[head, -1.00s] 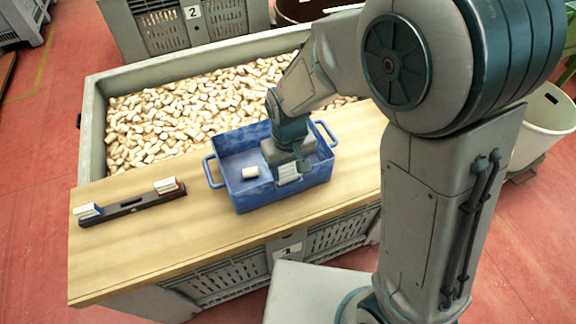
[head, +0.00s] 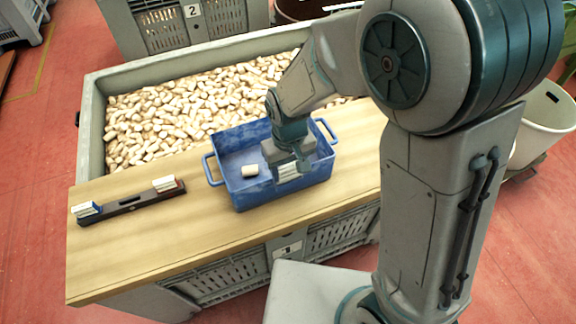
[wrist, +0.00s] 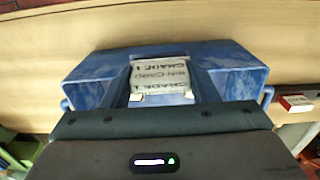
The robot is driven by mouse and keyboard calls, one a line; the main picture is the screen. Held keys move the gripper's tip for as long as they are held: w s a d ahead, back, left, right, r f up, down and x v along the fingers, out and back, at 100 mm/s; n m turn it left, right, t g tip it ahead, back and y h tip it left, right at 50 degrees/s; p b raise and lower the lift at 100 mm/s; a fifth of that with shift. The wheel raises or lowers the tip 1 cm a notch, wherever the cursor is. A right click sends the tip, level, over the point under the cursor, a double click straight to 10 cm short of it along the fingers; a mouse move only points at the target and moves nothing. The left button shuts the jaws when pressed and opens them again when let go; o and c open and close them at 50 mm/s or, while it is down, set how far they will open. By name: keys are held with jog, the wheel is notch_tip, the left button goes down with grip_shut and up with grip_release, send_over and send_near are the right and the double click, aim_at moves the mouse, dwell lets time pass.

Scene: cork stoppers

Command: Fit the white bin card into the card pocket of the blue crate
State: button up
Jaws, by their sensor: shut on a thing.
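The blue crate (head: 262,198) stands on the wooden board, one handle at each end. My gripper (head: 288,170) reaches down at the crate's near long wall, right of its middle. It is shut on the white bin card (head: 288,173). In the wrist view the card (wrist: 160,76) sits between the two fingers, printed "BIN CARD" and "GRADE 1", with the crate (wrist: 235,72) around it. The card is close to the near wall; I cannot tell whether it touches it or is inside the pocket. The card pocket is not discernible behind gripper and card.
A pale cork (head: 250,171) lies inside the crate. A dark rack (head: 130,203) at the board's left holds a blue-and-white block (head: 87,210) and a red-and-white one (head: 165,184). A big grey bin (head: 93,130) full of corks is behind. The board (head: 160,255) is clear in front.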

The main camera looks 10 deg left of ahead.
jog(key=shift+f+b, duration=0.4)
jog(key=shift+f, duration=0.15)
jog(key=o, duration=1)
jog(key=shift+o, duration=0.2)
jog(key=shift+r, duration=0.15)
notch_tip(320, 180, up, 14)
jog(key=shift+b, duration=0.3)
jog(key=shift+f, duration=0.2)
jog(key=s+d+m+t, duration=0.1)
jog(key=s+d+m, duration=0.2)
jog(key=d, duration=0.8)
jog(key=s+d+r+m+t, duration=0.1)
jog(key=s+d, duration=0.4)
jog(key=d, duration=0.6)
jog(key=m+t, duration=0.1)
jog(key=m, duration=0.1)
jog(key=shift+d+m, duration=0.15)
jog(key=shift+m, duration=0.15)
